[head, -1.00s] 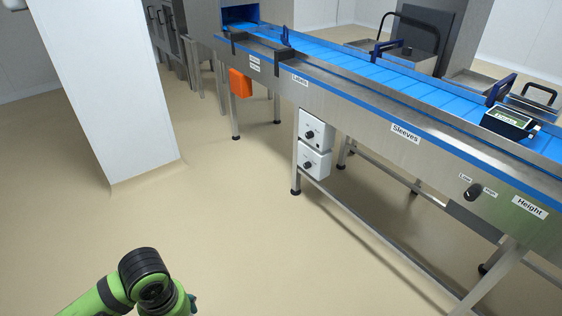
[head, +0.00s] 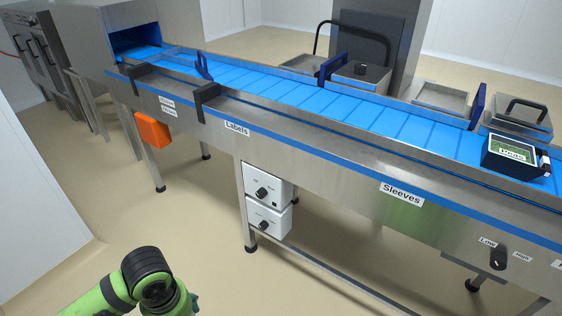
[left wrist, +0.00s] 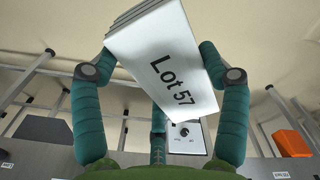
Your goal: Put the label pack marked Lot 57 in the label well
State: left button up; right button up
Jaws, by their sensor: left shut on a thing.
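The white label pack marked Lot 57 (left wrist: 165,65) fills the upper middle of the left wrist view, tilted, its black print facing the camera. My left gripper (left wrist: 155,60) is shut on it, with a green finger on each side. In the head view my left arm shows at the bottom left, and its fingers and the pack are out of sight or hidden. A plate reading Labels (head: 237,129) is on the front of the conveyor machine. I cannot make out the inside of the label well. My right gripper is in neither view.
The steel conveyor with a blue belt (head: 300,95) runs across the head view. A Sleeves plate (head: 402,194), white control boxes (head: 268,190), an orange box (head: 153,130) and a knob (head: 498,258) are on its near side. A white column (head: 40,190) stands at left. The floor before the conveyor is clear.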

aim_at(304, 69)
jog(key=i+j+z, duration=0.25)
jog(key=z, duration=0.15)
jog(key=i+j+z, duration=0.3)
jog(key=z, duration=0.15)
jog(key=i+j+z, duration=0.15)
jog(key=j+z, duration=0.25)
jog(key=j, duration=0.15)
jog(key=i+j+z, duration=0.1)
jog(key=j+z, duration=0.3)
jog(key=i+j, duration=0.05)
